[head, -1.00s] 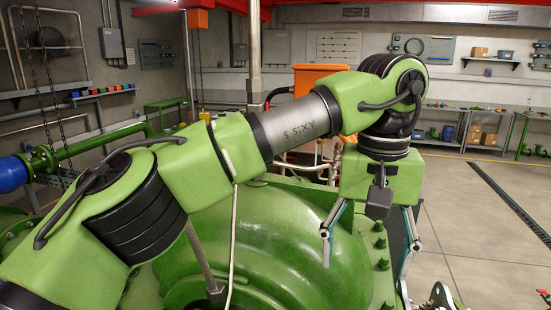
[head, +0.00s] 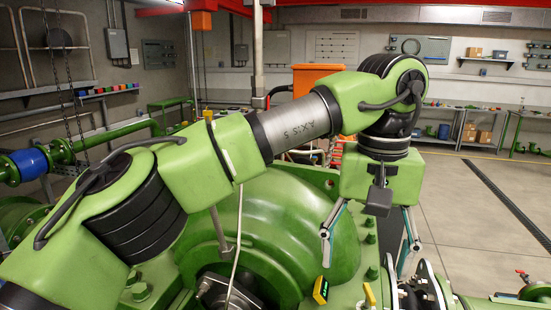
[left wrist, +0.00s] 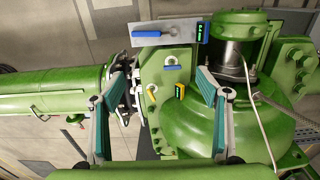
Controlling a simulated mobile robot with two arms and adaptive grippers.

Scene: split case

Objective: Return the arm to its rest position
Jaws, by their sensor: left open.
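My left arm (head: 290,125) is green with black joints and reaches across the head view from the left, bent down at its wrist. Its gripper (head: 364,252) hangs with two grey and teal fingers spread apart. In the left wrist view the gripper (left wrist: 164,78) is open with nothing between its fingers. The green split case (head: 285,215) lies below and behind the arm, which hides part of it. In the left wrist view, machine parts show beyond the fingertips, seemingly apart from them. My right gripper is not in view.
A small yellow device (head: 320,290) sits on the case. It also shows in the left wrist view (left wrist: 180,91). A grey plate (left wrist: 165,33) with a blue handle lies near the flange. A green pipe (left wrist: 55,95) runs left there. Open floor (head: 460,220) lies to the right.

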